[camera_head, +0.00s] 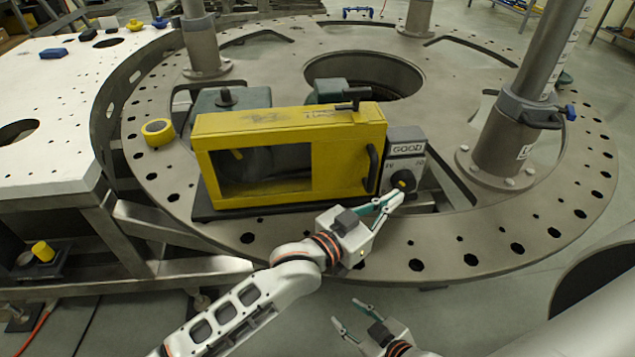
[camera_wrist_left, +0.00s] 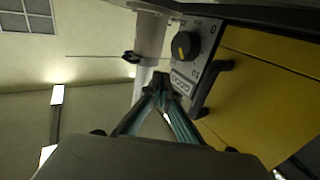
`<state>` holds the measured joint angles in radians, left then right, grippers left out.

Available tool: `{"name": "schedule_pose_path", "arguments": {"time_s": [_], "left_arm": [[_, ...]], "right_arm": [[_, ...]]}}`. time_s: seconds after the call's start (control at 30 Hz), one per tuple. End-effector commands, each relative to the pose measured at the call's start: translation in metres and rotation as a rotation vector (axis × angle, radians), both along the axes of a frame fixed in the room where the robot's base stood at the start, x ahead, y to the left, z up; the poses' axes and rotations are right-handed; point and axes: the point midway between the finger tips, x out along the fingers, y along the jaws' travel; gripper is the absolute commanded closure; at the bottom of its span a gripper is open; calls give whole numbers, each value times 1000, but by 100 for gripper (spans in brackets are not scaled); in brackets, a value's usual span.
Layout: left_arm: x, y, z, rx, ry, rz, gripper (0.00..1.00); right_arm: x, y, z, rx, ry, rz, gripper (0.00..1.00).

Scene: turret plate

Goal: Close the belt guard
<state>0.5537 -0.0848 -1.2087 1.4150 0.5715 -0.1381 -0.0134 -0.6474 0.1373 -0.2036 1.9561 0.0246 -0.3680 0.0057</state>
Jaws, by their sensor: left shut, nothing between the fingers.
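The belt guard (camera_head: 345,155) is a yellow box-shaped cover with a window in its front and a black handle (camera_head: 373,168) at its right end. Its front looks flush with the frame, but I cannot tell if it is fully shut. A grey control box with a black and yellow knob (camera_head: 403,180) stands just right of it. My left gripper (camera_head: 397,199) is shut and empty just in front of and below the knob. In the left wrist view its fingertips (camera_wrist_left: 160,78) are near the control box, with the knob (camera_wrist_left: 186,45) beyond. My right gripper (camera_head: 346,313) is open and empty, low in front of the plate.
The guard stands on a round grey turret plate (camera_head: 535,235) with holes along its rim. A thick post (camera_head: 503,140) rises to the right. A yellow tape roll (camera_head: 158,131) lies to the left. A black latch (camera_head: 355,97) sits on the guard's top.

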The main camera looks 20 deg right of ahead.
Motion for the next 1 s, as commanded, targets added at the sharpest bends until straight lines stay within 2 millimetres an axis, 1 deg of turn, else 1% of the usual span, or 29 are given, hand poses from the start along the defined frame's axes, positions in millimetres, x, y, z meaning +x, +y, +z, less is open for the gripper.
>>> {"name": "schedule_pose_path", "arguments": {"time_s": [0.03,0.13,0.17,0.23,0.37,0.5,0.6,0.73,0.93,1.0], "left_arm": [[-8,2,2,0,5,0,100],[-29,7,4,-2,8,0,100],[-34,8,2,-3,6,0,100],[-47,11,0,-3,5,0,100],[-69,16,0,-1,4,0,100],[-86,20,0,-1,2,0,100],[-93,21,0,0,1,1,100],[-97,22,0,0,0,1,100],[-97,23,0,1,-1,3,100],[-93,28,-1,11,2,18,100]], "right_arm": [[-4,-3,3,-5,13,-5,60],[-16,-15,-5,-23,54,-22,60],[-20,-19,-14,-29,66,-30,60],[-24,-24,-22,-34,79,-37,60],[-20,-23,-20,-33,71,-37,60],[-10,-19,-11,-24,49,-36,60],[-8,-15,-8,-17,41,-34,60],[-8,-12,-8,-11,42,-32,60],[-10,-12,-10,-12,47,-32,60],[-12,-12,-11,-13,50,-32,60]]}}
